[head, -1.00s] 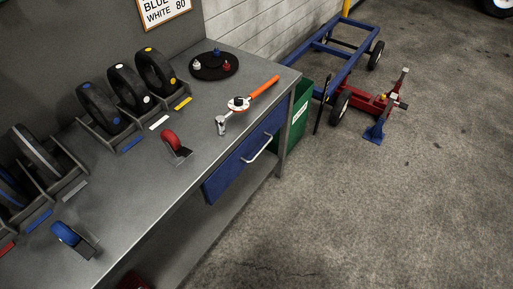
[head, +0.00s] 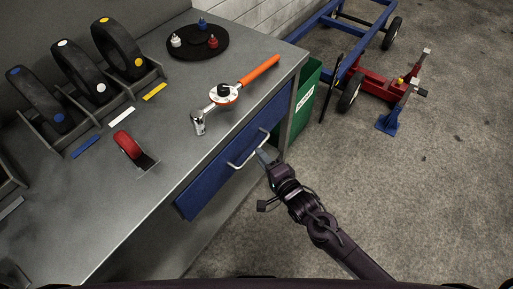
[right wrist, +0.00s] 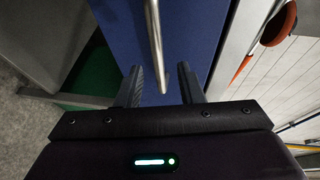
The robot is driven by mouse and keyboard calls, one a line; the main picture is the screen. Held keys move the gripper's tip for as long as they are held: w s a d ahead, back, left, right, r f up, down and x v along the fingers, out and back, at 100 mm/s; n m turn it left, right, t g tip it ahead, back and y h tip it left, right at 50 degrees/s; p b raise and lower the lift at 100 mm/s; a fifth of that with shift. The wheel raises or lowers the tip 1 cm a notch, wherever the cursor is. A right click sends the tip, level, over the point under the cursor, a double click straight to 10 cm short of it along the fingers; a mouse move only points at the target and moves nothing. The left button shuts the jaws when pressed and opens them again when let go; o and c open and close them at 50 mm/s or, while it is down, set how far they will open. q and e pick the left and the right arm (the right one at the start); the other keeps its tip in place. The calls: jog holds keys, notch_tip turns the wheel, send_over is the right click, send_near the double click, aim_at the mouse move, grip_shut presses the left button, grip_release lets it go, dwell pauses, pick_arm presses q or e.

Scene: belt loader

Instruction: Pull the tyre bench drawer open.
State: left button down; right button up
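The tyre bench drawer (head: 215,183) has a blue front and sits closed under the grey bench top. Its pale bar handle (head: 247,150) stands out from the front. My right gripper (head: 264,155) is at the handle, reaching in from the lower right. In the right wrist view my right gripper (right wrist: 160,80) has its two dark fingers apart, with the handle (right wrist: 155,40) running between them in the picture. The blue drawer front (right wrist: 190,30) fills the middle behind it. I cannot tell whether a finger touches the handle. My left gripper is not in view.
A green bin (head: 307,88) stands beside the bench. The floor (head: 430,190) at right is open.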

jog(key=x, duration=0.4)
jog(key=shift+w+f, duration=0.1)
jog(key=shift+w, duration=0.05)
jog(key=shift+w+a, duration=0.2)
jog(key=shift+w, duration=0.15)
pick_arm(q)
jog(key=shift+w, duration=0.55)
pick_arm(e)
grip_shut()
